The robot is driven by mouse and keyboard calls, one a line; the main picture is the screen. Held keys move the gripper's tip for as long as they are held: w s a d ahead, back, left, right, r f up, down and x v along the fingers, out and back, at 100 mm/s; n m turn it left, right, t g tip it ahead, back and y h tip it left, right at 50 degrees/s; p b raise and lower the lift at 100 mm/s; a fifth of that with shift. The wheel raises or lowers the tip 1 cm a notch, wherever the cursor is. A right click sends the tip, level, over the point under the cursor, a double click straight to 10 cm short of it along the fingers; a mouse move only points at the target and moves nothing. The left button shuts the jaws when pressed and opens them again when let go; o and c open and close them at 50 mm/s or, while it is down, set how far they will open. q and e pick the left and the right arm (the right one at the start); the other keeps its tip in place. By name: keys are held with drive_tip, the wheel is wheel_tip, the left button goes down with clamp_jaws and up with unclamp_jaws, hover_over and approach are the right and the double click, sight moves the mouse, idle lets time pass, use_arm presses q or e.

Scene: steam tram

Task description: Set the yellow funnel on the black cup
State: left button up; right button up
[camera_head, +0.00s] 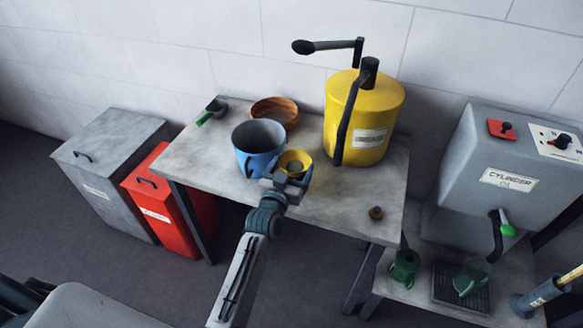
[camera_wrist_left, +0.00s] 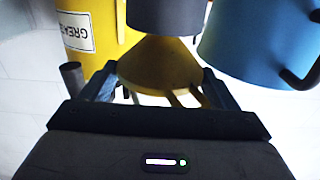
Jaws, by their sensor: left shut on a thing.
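The yellow funnel (camera_head: 295,157) is at my left gripper (camera_head: 284,181), near the front edge of the worktable, wide mouth up. In the left wrist view, which shows the scene upside down, the funnel (camera_wrist_left: 158,62) is between the jaws of my left gripper (camera_wrist_left: 160,92), which is shut on it. A dark grey-black cup (camera_wrist_left: 166,14) overlaps the funnel's narrow end there and is cut off by the picture's top edge. I cannot tell whether they touch. In the head view the black cup is hidden behind the funnel and gripper. My right gripper is not in view.
A blue mug (camera_head: 258,145) stands close left of the funnel. Behind are a wooden bowl (camera_head: 275,109) and a green-handled scoop (camera_head: 207,113). A yellow grease drum (camera_head: 375,105) with a black crank stands behind right. The table's (camera_head: 335,205) front right is mostly clear.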

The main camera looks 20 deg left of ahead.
use_arm(q)
drive_tip(key=shift+f+b, duration=0.75)
drive_tip(key=shift+f, duration=0.3)
drive_tip(key=o, duration=0.9)
drive_tip(key=shift+s+r+p, duration=0.1)
drive_tip(key=shift+s+r, duration=0.1)
drive_tip(key=shift+s, duration=0.65)
drive_tip(key=shift+s+r+p, duration=0.15)
drive_tip(key=shift+s+r, duration=0.05)
drive_tip(key=shift+s, duration=0.65)
drive_tip(key=shift+s+r+p, duration=0.1)
drive_tip(key=shift+s+r, duration=0.1)
drive_tip(key=shift+s, duration=0.65)
wheel_tip(320, 180, up, 6)
drive_tip(key=p, duration=0.5)
drive_tip(key=shift+p, duration=0.3)
